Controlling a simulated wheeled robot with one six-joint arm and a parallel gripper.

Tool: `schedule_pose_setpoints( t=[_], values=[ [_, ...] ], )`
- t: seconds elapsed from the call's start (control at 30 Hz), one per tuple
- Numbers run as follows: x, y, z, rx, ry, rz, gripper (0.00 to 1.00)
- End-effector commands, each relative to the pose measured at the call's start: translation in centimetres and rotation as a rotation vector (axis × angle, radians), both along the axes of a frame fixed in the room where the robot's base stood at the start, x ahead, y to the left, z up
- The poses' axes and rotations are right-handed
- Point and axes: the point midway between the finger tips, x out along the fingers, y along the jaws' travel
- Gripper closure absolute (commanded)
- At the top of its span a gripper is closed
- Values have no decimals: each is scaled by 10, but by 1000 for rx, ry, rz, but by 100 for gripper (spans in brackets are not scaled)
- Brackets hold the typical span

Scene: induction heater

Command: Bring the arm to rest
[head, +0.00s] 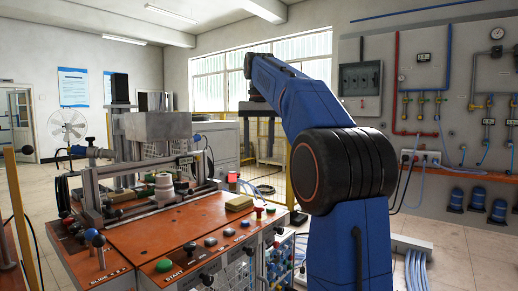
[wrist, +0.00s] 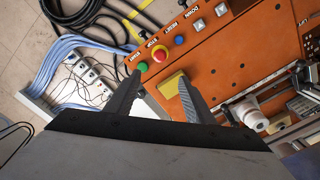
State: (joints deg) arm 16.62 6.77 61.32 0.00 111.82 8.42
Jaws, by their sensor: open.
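My arm, blue with a black joint, rises at the right of the head view and bends over toward the back; its gripper is hidden there. In the wrist view my gripper (wrist: 154,92) is open, its two dark fingers apart with nothing held between them. Beyond the fingers is the orange control panel (wrist: 222,52), with a yellow block (wrist: 172,84) lying on it. The gripper appears above the panel; I cannot tell the exact height.
The heater bench (head: 185,232) carries buttons, levers, a white spool (head: 164,187) and a metal box (head: 158,126). Blue cables (head: 417,270) and a power strip (wrist: 88,72) are on the floor. A wall panel (head: 440,100) stands at right.

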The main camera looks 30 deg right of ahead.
Motion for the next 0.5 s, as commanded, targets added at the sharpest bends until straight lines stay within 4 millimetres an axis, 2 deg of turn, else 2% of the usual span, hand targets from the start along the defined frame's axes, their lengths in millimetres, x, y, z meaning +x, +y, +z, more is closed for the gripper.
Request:
schedule_pose_setpoints(
  t=[0.37,0.5],
  values=[
    [-1,1,-1,-1,-2,2,52],
    [-12,12,-7,-5,-18,21,52]
  ],
)
